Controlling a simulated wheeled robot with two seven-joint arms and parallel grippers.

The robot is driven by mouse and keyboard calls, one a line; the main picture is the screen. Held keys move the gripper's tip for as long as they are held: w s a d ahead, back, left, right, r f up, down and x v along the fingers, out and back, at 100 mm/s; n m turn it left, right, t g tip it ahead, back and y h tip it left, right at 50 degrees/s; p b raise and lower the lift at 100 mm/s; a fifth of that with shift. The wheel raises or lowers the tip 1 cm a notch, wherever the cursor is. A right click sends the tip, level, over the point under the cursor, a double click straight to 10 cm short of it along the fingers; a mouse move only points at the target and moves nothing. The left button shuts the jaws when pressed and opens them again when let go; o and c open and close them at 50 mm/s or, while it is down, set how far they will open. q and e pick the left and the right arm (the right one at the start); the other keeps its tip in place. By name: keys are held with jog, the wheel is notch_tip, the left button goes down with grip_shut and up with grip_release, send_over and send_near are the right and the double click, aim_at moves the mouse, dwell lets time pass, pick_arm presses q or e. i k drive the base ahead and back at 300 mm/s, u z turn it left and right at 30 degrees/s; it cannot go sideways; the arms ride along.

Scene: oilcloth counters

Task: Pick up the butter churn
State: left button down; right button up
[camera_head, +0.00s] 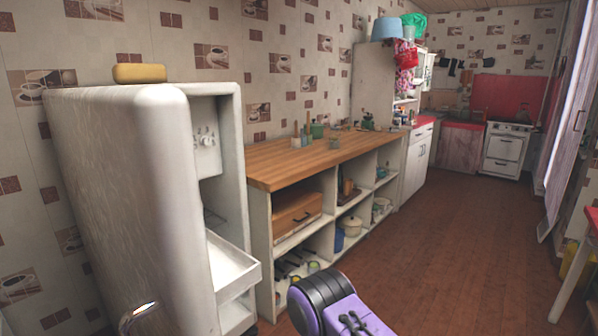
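I cannot make out a butter churn for certain. Several small items stand on the wooden counter top (275,170), among them a green pot (317,130) and pale little containers, too small to tell apart. More items sit in the open shelves below, partly in shadow. Neither of my grippers is in view.
A white fridge (120,180) with an open door side stands close on the left, with a yellow block (140,73) on top. The shelves hold a brown case (297,214) and a pot (351,225). A purple and black shape is at the bottom. The brown floor (450,230) is clear.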

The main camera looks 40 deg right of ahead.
aim_at(335, 133)
jog(key=u, duration=0.15)
jog(key=k, duration=0.9)
jog(key=z, duration=1.4)
jog(key=i, duration=1.05)
jog(key=z, duration=0.8)
jog(key=i, duration=1.7)
jog(key=u, duration=0.7)
jog(key=i, duration=1.3)
jog(key=u, duration=0.65)
